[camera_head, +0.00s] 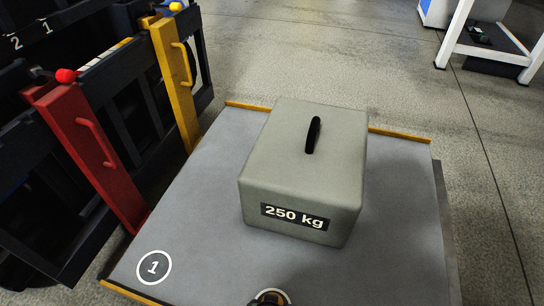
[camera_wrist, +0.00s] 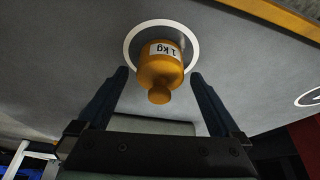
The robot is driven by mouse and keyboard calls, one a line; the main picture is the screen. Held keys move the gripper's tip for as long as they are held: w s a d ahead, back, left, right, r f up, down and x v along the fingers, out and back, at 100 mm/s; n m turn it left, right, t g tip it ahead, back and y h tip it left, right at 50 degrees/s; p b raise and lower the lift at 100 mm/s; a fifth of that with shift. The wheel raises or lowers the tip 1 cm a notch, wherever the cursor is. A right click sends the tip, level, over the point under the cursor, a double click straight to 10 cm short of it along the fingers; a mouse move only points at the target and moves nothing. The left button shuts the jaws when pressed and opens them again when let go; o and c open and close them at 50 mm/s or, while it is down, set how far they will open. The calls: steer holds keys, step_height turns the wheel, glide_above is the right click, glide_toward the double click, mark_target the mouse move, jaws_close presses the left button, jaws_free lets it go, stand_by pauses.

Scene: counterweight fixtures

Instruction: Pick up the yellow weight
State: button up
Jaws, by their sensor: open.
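The yellow weight (camera_wrist: 161,70) is a small orange-yellow piece with a knob and a "1 kg" label. In the wrist view it stands inside a white ring on the grey platform. My gripper (camera_wrist: 159,75) is open, with one dark finger on each side of the weight. Gaps show between the weight and both fingers in this view. In the head view, only part of a white ring with a small dark and orange shape (camera_head: 270,298) shows at the bottom edge; I cannot tell its parts apart.
A large grey "250 kg" block (camera_head: 300,175) with a black handle stands on the grey platform (camera_head: 190,220). Dark racks with a red post (camera_head: 85,150) and a yellow post (camera_head: 172,80) stand at the left. A white-framed stand (camera_head: 490,45) is at the upper right.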

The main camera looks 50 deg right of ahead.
steer(key=b+x, duration=0.1)
steer(key=x, duration=0.2)
steer(key=shift+b, duration=0.3)
steer(key=shift+r, duration=0.1)
steer(key=shift+a, duration=0.1)
jaws_close()
steer(key=shift+r, duration=0.1)
